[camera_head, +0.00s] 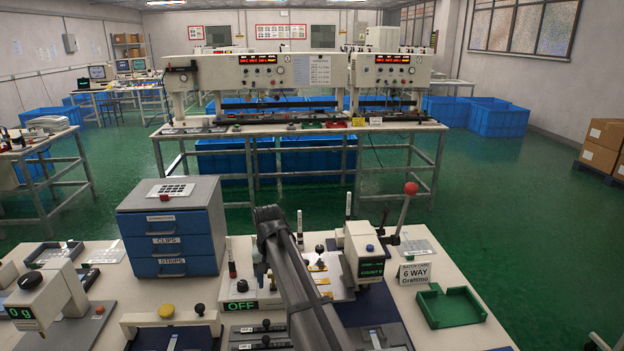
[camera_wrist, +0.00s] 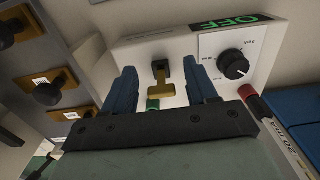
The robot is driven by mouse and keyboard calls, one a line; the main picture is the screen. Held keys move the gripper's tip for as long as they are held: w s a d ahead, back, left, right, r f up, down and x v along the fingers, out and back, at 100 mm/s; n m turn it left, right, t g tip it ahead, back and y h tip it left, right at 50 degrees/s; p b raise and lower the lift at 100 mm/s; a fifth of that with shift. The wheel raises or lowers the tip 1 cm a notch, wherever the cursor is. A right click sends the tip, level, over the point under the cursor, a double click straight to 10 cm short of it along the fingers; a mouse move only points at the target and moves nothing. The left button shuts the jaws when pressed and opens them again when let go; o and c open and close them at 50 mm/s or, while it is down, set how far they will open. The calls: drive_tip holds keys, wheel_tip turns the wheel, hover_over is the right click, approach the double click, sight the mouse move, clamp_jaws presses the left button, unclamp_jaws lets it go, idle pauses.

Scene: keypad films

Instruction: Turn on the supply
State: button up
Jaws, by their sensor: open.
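The supply is a pale box with a green OFF display (camera_head: 240,306) on the near bench, partly hidden by my dark arm in the head view. In the wrist view its front panel (camera_wrist: 192,62) shows the same OFF display upside down (camera_wrist: 237,22), a black round knob (camera_wrist: 232,64) and a brass-coloured switch lever (camera_wrist: 161,88) with a black top. My gripper (camera_wrist: 164,80) has two blue fingers, open, one on each side of the lever. Gaps show between the lever and both fingers; contact with the panel cannot be told.
A red-and-black ended pen-like item (camera_wrist: 247,93) lies close right of the gripper. Brass plates with dark knobs (camera_wrist: 47,92) stand to the left. On the bench are a blue drawer unit (camera_head: 172,242), a red-knobbed lever press (camera_head: 362,255) and a green tray (camera_head: 450,308).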

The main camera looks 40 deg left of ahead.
wheel_tip(320, 180, up, 14)
drive_tip(key=a+r+n+y, duration=0.45)
drive_tip(key=a+y, duration=0.25)
drive_tip(key=a, duration=0.4)
drive_tip(key=w+d+r+m+t+y, duration=0.1)
drive_tip(key=w+d+r+y, duration=0.1)
drive_tip(key=w+d, duration=0.3)
drive_tip(key=w+d+r+m+t+y, duration=0.1)
drive_tip(key=w+d+r, duration=0.4)
drive_tip(key=w, duration=0.8)
drive_tip(key=shift+d+r+y, duration=0.2)
drive_tip(key=shift+d+y, duration=0.2)
drive_tip(key=shift+d, duration=0.25)
drive_tip(key=shift+w, duration=0.1)
